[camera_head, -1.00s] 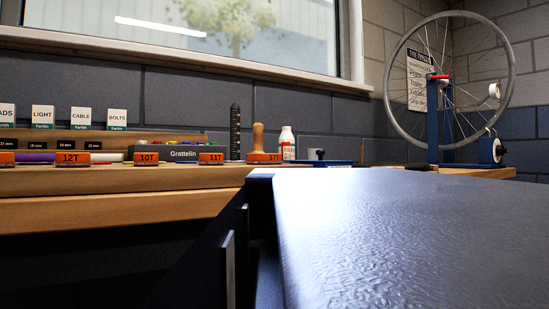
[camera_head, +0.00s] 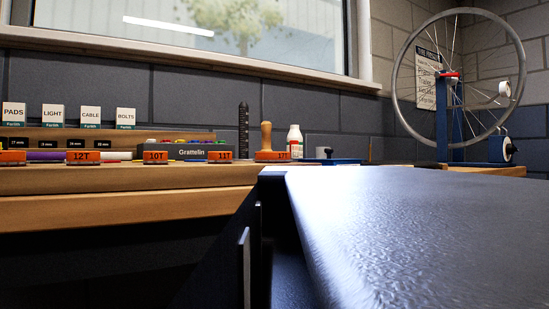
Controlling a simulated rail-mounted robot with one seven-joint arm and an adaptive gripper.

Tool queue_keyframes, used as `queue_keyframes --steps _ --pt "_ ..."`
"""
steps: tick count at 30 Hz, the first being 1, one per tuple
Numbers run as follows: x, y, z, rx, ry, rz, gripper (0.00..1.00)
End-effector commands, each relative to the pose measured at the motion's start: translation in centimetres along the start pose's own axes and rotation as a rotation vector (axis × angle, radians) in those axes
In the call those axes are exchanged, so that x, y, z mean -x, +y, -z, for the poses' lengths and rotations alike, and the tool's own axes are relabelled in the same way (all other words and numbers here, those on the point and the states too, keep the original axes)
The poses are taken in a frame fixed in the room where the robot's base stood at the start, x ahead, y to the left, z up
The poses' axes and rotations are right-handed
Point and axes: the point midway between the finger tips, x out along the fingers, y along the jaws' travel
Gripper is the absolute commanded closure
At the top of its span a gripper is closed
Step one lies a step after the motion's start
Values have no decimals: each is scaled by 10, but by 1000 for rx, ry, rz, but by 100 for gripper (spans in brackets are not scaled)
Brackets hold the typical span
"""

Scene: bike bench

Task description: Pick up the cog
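I cannot make out a cog for certain in the head view. Orange blocks marked 12T (camera_head: 83,157), 10T (camera_head: 156,157) and 11T (camera_head: 220,156) stand along the front of the wooden bench (camera_head: 130,180). Another orange block (camera_head: 272,156), its marking partly legible as 17T, sits to their right below a wooden handle (camera_head: 266,135). I see the bench almost edge-on, so anything lying flat behind the blocks is hidden. My gripper is not in view.
A large dark, textured surface (camera_head: 430,230) fills the lower right. A white bottle (camera_head: 294,140) and a dark perforated post (camera_head: 243,130) stand on the bench. A grey Grattelin tray (camera_head: 190,153) holds small coloured items. A wheel (camera_head: 399,75) on a blue stand (camera_head: 441,120) is at right.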

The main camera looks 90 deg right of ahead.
Motion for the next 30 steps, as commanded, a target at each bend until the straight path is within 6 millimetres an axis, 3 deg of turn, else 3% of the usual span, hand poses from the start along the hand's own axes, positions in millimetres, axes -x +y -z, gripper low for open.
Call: queue_keyframes --steps 12,30 --pt "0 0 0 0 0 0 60" --pt "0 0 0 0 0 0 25"
